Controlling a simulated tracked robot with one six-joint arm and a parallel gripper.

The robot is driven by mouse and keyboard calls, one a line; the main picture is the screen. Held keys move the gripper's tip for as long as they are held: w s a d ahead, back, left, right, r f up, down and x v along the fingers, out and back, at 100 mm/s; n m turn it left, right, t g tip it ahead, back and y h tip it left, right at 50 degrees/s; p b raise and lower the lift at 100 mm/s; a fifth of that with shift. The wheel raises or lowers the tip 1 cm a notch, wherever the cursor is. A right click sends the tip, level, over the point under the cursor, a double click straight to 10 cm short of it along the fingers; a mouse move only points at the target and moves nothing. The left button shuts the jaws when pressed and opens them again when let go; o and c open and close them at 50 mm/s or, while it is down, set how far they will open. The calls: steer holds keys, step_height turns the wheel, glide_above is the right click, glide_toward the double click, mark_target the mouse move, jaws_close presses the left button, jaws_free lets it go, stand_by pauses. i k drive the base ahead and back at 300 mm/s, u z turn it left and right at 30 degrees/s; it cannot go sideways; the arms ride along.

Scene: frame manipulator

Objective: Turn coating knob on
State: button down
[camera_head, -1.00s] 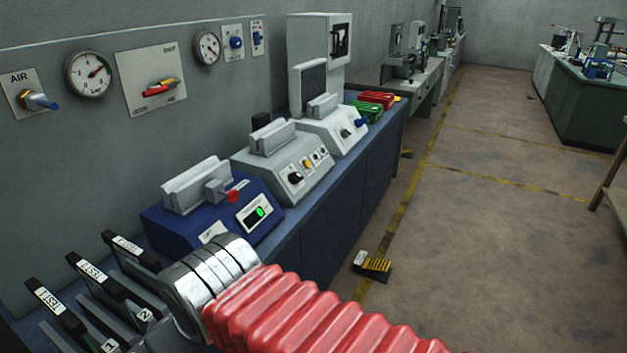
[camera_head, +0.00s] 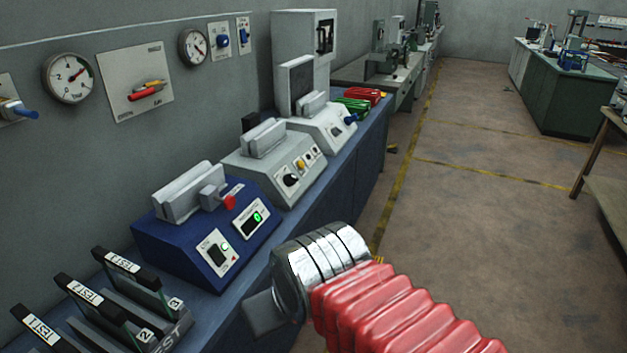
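No knob has a coating label that I can read. A blue machine (camera_head: 190,262) on the bench has a red knob (camera_head: 229,202) and a lit green display (camera_head: 257,217). Behind it, a grey machine (camera_head: 260,170) has a black knob (camera_head: 291,180). Farther back, a light grey machine (camera_head: 318,122) has a blue knob (camera_head: 350,118). My gripper (camera_head: 263,313) shows as a grey piece past the silver rings, in front of the bench and apart from the knobs. Its fingers cannot be made out.
Several labelled TEST holders (camera_head: 90,292) stand at the front left of the bench. Gauges (camera_head: 69,77) and a panel (camera_head: 139,80) with red and yellow handles are on the wall. Red and green items (camera_head: 360,98) lie at the bench's far end. The floor (camera_head: 470,215) to the right is mostly clear.

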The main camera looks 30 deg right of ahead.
mark_target(289, 179)
steer(key=z, duration=1.35)
steer(key=k, duration=1.3)
steer(key=u, duration=0.45)
steer(key=i, duration=0.95)
steer(key=u, duration=0.05)
